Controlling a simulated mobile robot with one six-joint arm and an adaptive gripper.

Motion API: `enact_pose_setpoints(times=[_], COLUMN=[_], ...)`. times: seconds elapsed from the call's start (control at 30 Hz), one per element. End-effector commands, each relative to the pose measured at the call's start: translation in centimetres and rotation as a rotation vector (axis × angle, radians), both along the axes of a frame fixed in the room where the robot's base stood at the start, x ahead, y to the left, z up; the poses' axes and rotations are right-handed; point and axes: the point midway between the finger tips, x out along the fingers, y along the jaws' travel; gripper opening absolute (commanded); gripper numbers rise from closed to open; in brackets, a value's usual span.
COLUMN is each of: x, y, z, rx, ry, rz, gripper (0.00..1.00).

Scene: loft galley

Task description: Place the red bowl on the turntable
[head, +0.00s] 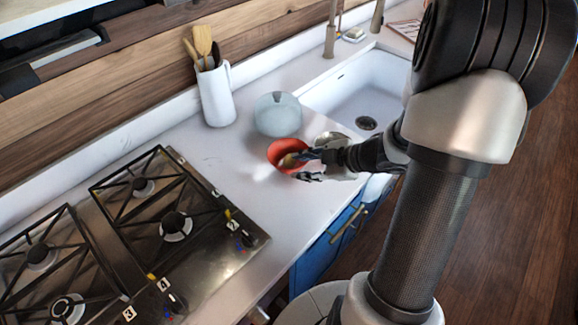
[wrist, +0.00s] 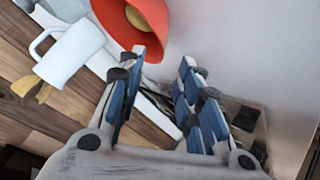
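The red bowl (head: 277,148) sits on the white counter with a yellowish-brown round thing (head: 291,161) inside it. It also shows at the top of the wrist view (wrist: 115,22). My gripper (head: 304,167) is open at the bowl's near right side. One finger reaches over the rim and the other is outside it; in the wrist view the rim's edge lies near the gap between the blue-padded fingertips (wrist: 163,56). I cannot tell if they touch it. No turntable is clearly recognizable; a greyish round thing (head: 333,138) behind my gripper is partly hidden.
A pale blue glass vessel (head: 277,116) stands just behind the bowl. A white jug (head: 216,97) with utensils is at the back left. The gas hob (head: 150,235) is at left, the sink (head: 365,95) at right. Counter between hob and bowl is clear.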

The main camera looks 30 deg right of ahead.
Motion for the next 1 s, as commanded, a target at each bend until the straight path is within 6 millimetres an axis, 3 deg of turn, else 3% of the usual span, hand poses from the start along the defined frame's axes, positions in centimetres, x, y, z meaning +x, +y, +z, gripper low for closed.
enact_pose_setpoints(times=[0.33, 0.6, 0.87, 1.0], x=[1.7, 4.2, 4.7, 4.7], y=[0.9, 2.1, 2.2, 2.2], z=[-1.8, -4.6, -4.7, -4.7], rx=[-0.001, 0.000, -0.002, -0.002], ry=[0.000, -0.001, -0.001, -0.001], rz=[0.001, 0.002, -0.001, 0.000], gripper=[0.33, 0.33, 0.33, 0.25])
